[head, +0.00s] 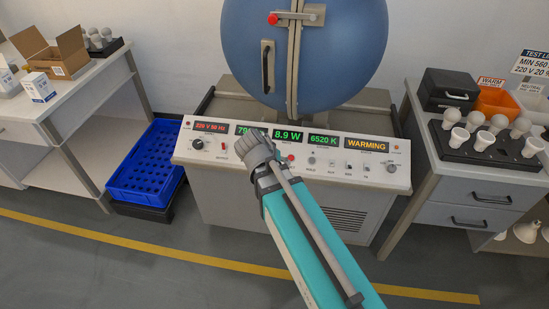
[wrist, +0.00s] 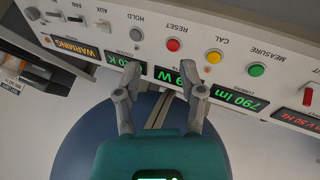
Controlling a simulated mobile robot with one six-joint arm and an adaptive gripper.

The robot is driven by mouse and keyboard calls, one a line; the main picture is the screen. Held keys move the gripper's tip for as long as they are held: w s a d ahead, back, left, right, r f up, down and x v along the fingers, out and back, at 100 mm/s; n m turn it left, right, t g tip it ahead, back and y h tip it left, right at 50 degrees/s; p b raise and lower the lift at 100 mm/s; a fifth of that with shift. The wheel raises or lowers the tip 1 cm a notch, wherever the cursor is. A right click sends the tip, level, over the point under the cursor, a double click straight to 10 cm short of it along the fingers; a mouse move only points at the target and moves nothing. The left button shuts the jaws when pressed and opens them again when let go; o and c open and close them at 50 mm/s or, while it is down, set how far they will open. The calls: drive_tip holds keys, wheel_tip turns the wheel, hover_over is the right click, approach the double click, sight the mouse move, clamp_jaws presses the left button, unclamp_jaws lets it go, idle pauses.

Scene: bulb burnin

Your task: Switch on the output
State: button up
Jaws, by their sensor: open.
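The control panel (head: 335,168) runs along the front of the bench below a big blue sphere (head: 300,50). Its displays are lit, reading 220 V 50 Hz, 8.9 W, 6520 K and WARMING. A small red switch (head: 223,146) sits between the black knob (head: 197,144) and my gripper (head: 258,146); its label is too small to read. A red switch also shows at the right edge in the wrist view (wrist: 308,97). My gripper is open and empty in front of the panel's middle-left, covering part of it. In the wrist view its fingers (wrist: 163,88) are apart before the displays.
Measure (wrist: 257,70), Cal (wrist: 213,57), Reset (wrist: 172,44) and Hold (wrist: 137,33) buttons line the panel. A blue crate (head: 145,165) stands left. A right-hand cart holds a bulb tray (head: 470,155). Floor in front looks clear.

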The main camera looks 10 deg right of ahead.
drive_tip(key=shift+s+d+r+g+y+p, duration=0.5)
drive_tip(key=shift+s+d+r+g+p, duration=0.3)
drive_tip(key=shift+p, duration=0.45)
drive_tip(key=shift+a+r, duration=0.1)
drive_tip(key=s+d+r+n+g+y+p, duration=0.2)
drive_tip(key=s+r+y+p, duration=0.3)
drive_tip(key=r+p, duration=0.3)
drive_tip(key=shift+s+d+n+g+p, duration=0.15)
drive_tip(key=shift+s+n+g+p, duration=0.35)
drive_tip(key=shift+p, duration=0.75)
idle(1.1)
